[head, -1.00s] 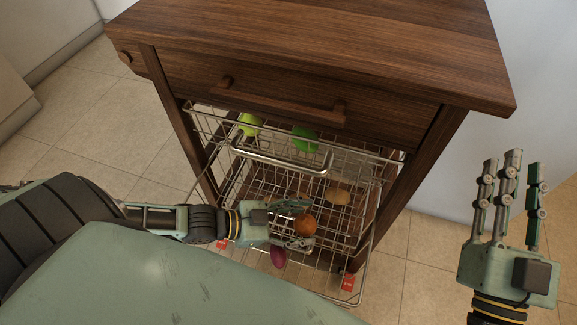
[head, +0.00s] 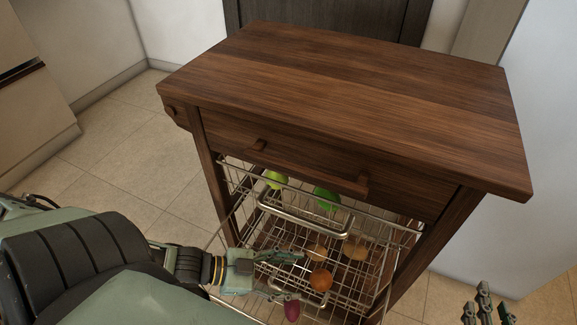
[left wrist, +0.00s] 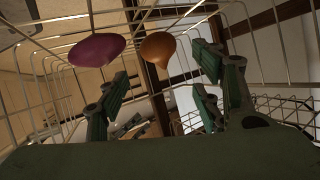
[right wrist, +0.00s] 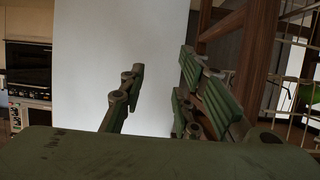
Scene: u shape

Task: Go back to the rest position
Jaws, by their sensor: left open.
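My left gripper (head: 297,276) is open in the head view, at the pulled-out wire basket (head: 345,235) of the wooden cart. Its fingers are spread beside an orange round item (head: 320,280), with a purple item (head: 292,311) just below. Whether it touches either cannot be told. In the left wrist view, the purple item (left wrist: 97,50) and the orange item (left wrist: 158,49) show beyond the open fingers (left wrist: 165,82). My right gripper (head: 486,306) is at the bottom right of the head view, partly cut off. In the right wrist view its fingers (right wrist: 160,75) are apart and empty.
The dark wooden cart (head: 350,95) has a bare top and a closed drawer (head: 310,165). A lime-green item (head: 276,180), a green item (head: 326,199) and brownish items (head: 355,250) lie in the basket. Tiled floor (head: 125,180) is clear at left; a white wall stands at right.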

